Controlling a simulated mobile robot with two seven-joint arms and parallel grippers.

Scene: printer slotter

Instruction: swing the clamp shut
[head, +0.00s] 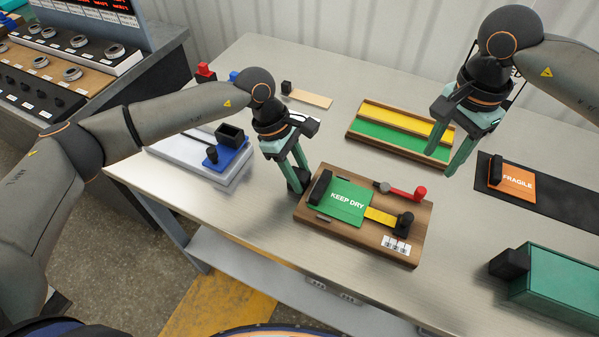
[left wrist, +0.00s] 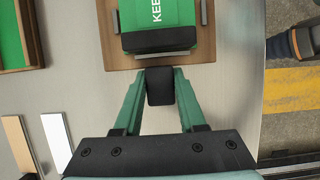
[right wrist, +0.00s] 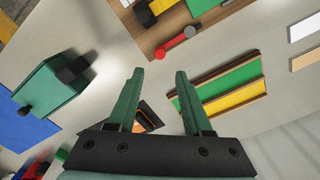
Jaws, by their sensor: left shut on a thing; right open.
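The clamp is a bar with a red knob (head: 420,193) at one end and a grey pivot (head: 383,187) at the other, lying along the back right of a wooden board (head: 375,250). A green KEEP DRY plate (head: 340,199) with a black bar (head: 320,187) lies on the board. My left gripper (head: 298,186) is shut on a black block (left wrist: 160,86) at the board's left edge; whether the block joins the board is unclear. My right gripper (head: 452,158) is open and empty above the table, right of the board. The red knob also shows in the right wrist view (right wrist: 190,32).
A yellow and green tray (head: 400,133) lies behind the board. An orange FRAGILE plate (head: 516,182) on a dark strip and a green box (head: 555,285) stand to the right. A white base with a blue fixture (head: 228,155) is at left. Bare table separates them.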

